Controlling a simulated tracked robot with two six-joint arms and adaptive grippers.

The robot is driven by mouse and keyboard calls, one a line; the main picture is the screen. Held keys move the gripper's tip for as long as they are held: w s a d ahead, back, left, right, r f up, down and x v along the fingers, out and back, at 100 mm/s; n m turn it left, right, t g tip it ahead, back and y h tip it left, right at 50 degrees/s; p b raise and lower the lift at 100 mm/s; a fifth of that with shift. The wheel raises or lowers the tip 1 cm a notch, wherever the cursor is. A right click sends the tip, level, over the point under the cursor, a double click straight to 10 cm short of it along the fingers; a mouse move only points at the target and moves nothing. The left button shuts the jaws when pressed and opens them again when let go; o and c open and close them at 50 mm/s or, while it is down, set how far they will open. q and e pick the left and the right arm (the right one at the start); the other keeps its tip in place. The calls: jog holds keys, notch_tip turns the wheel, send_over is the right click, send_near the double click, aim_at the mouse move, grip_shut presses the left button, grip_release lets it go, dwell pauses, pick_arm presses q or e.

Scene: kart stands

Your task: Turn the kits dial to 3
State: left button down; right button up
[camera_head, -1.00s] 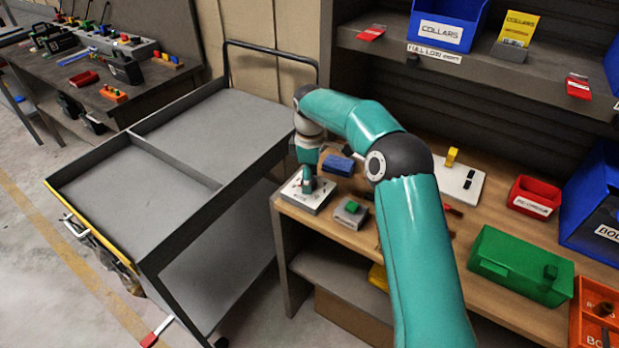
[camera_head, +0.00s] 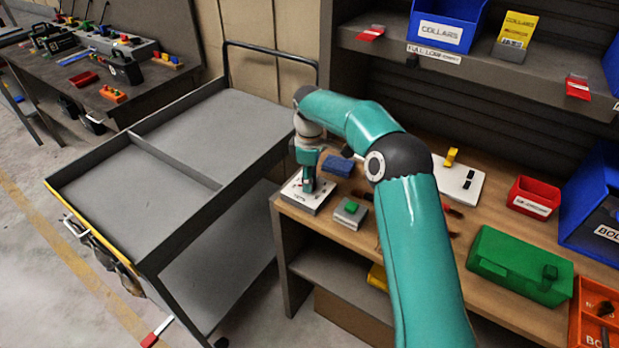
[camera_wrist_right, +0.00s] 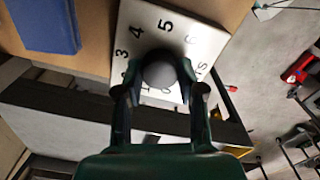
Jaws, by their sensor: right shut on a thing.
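The kits dial is a light plate (camera_head: 292,198) with black numbers around a dark round knob, at the left front corner of the wooden bench. In the right wrist view the knob (camera_wrist_right: 160,72) sits between my fingertips and the plate (camera_wrist_right: 190,22) shows 3, 4, 5 and 6; other marks are partly covered. My right gripper (camera_head: 308,184) points down over the plate and is shut on the knob. The knob's pointer is hidden, so its setting cannot be read. My left gripper is not in view.
A blue block (camera_head: 338,166) and a grey box with a green button (camera_head: 351,212) stand close by the dial. A grey cart (camera_head: 215,130) is left of the bench. A green box (camera_head: 515,265) and red bin (camera_head: 534,197) are further right.

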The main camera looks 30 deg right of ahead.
jog(key=m+p, duration=0.1)
jog(key=m, duration=0.4)
jog(key=shift+m, duration=0.4)
jog(key=m, duration=0.5)
jog(key=shift+m, duration=0.3)
jog(key=m, duration=1.2)
jog(key=shift+r, duration=0.1)
jog(key=o, duration=1.1)
jog(key=shift+o, duration=0.2)
